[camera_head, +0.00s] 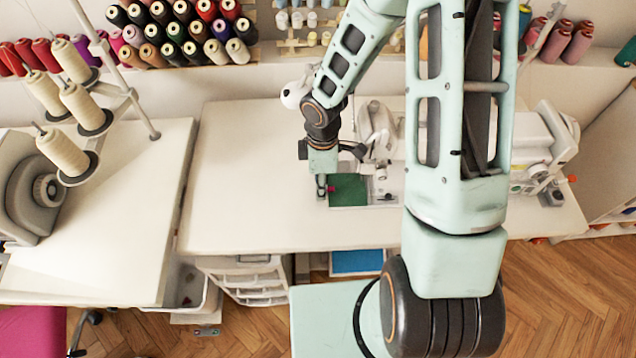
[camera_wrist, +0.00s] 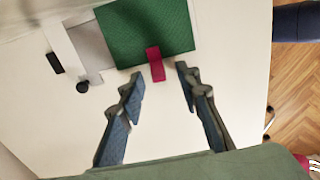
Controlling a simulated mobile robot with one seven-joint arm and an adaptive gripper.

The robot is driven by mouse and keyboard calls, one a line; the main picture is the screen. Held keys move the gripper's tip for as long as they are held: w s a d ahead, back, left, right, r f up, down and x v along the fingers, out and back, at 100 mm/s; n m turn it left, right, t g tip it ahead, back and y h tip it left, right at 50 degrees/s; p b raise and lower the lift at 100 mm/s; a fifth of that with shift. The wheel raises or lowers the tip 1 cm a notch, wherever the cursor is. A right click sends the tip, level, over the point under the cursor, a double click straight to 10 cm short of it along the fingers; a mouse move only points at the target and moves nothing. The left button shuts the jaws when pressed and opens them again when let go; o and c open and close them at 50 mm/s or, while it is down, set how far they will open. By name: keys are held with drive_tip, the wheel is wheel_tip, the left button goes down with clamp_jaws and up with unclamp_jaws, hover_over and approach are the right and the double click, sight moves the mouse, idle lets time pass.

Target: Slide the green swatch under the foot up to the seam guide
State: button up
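The green swatch (camera_head: 348,189) lies flat on the sewing machine's bed, in front of the machine (camera_head: 377,127). It fills the top middle of the wrist view (camera_wrist: 145,30). A magenta-red tab (camera_wrist: 155,64) sticks out from its near edge. My gripper (camera_head: 321,187) is at the swatch's left side in the head view. In the wrist view my gripper (camera_wrist: 158,74) is open, its fingertips on either side of the tab with gaps to both. I cannot clearly make out the presser foot or the seam guide.
The white table (camera_head: 240,170) is clear left of the swatch. A second table (camera_head: 130,210) with cream thread cones stands further left. Another machine (camera_head: 545,145) stands at the right. Racks of thread spools (camera_head: 180,30) are behind. My arm hides part of the table.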

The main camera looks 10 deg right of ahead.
drive_tip(key=shift+w+d+r, duration=0.25)
drive_tip(key=shift+w+d, duration=0.65)
drive_tip(key=shift+d, duration=0.15)
drive_tip(key=shift+a+r, duration=0.1)
drive_tip(key=shift+r, duration=0.45)
drive_tip(key=r, duration=0.4)
drive_tip(key=shift+s+a+r, duration=0.2)
drive_tip(key=shift+s+r, duration=0.1)
drive_tip(key=shift+s+a+r, duration=0.25)
drive_tip(key=shift+a+r, duration=0.05)
drive_tip(key=shift+r, duration=0.15)
drive_tip(key=shift+s+a+r, duration=0.2)
drive_tip(key=shift+a+r, duration=0.1)
drive_tip(key=shift+r, duration=0.15)
drive_tip(key=shift+a, duration=0.1)
